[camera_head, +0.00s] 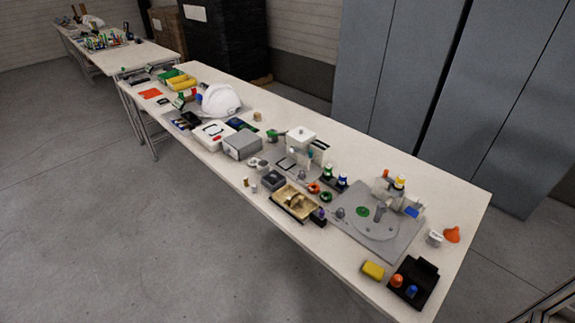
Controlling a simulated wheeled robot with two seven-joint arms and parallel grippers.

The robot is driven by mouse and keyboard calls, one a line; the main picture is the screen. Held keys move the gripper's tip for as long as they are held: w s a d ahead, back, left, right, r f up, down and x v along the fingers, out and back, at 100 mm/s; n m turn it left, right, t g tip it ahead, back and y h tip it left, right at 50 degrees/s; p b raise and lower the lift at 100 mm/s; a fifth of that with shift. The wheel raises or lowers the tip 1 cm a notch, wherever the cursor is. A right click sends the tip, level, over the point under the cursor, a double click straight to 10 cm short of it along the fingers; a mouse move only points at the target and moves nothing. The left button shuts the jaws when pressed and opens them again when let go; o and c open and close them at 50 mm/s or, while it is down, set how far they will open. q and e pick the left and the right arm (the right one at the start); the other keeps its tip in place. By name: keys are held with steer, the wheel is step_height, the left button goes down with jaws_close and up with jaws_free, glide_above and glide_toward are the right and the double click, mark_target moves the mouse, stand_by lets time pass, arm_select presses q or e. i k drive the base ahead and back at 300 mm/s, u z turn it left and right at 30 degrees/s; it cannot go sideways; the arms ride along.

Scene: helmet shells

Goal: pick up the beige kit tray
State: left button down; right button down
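The beige kit tray (295,201) lies near the front edge of the long white table (458,196), right of the middle of the view. It is a shallow beige tray with shaped hollows, and it seems to sit on a dark base. What its hollows hold is too small to tell. A dark block with a purple top (319,216) stands close at its right end. Neither of my grippers shows in the head view.
A grey plate with a round disc (377,227) lies right of the tray. A dark grey box (272,180) and a light grey box (242,145) stand to its left. A white helmet shell (220,101) sits farther left. Floor (190,250) in front is clear.

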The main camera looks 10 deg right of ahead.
mark_target(301, 207)
steer(key=z, duration=0.55)
steer(key=k, duration=1.35)
steer(key=z, duration=1)
steer(key=i, duration=1.25)
steer(key=u, duration=0.4)
